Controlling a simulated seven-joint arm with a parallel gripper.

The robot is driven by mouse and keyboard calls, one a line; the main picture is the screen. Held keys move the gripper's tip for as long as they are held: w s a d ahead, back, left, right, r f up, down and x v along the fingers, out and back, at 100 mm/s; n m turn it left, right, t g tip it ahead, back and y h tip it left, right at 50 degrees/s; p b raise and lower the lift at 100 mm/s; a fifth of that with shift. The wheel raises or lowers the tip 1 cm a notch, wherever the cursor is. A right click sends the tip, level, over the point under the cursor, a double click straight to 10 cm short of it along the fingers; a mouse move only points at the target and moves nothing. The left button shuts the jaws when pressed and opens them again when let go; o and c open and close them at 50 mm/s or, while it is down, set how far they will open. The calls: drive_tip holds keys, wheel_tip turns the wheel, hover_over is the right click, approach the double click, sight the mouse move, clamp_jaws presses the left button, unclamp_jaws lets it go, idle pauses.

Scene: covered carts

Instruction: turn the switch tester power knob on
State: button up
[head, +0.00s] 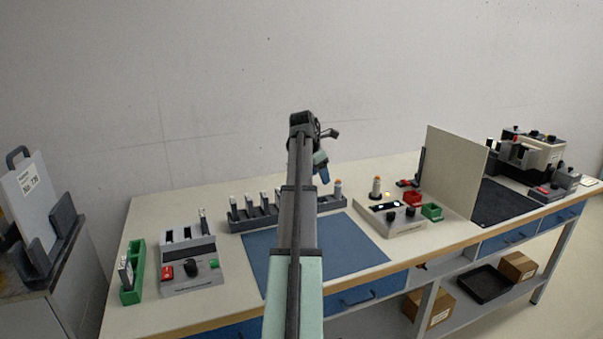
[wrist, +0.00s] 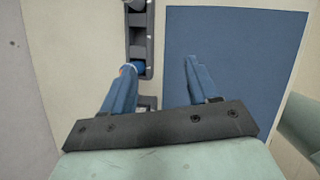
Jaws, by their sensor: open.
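Two grey-white devices with knobs stand on the bench in the head view, and I cannot read which is the switch tester. The left device (head: 190,262) has a red rocker, a black knob (head: 190,264) and a green button. The right device (head: 390,217) has two black knobs (head: 400,214), a dark window with white spots and a small lit lamp. My gripper (head: 322,170) is raised over the back of the bench, between the devices and touching neither. In the wrist view, its blue fingers (wrist: 159,67) are apart with nothing held between them.
A dark rack (head: 332,204) with several upright parts lies behind the blue mat (head: 340,245). A green holder (head: 131,285) stands far left. A tall beige panel (head: 455,170) stands further right. The mat is clear.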

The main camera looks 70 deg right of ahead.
drive_tip(key=shift+n+t, duration=0.3)
drive_tip(key=shift+w+a+f, duration=0.1)
drive_tip(key=shift+w+a, duration=0.1)
drive_tip(key=shift+w, duration=0.75)
drive_tip(key=shift+w+a+r, duration=0.1)
drive_tip(key=shift+w+a, duration=0.15)
drive_tip(key=shift+w, duration=0.7)
drive_tip(key=shift+w+a+f, duration=0.1)
drive_tip(key=shift+w+a, duration=0.1)
drive_tip(key=shift+w, duration=0.75)
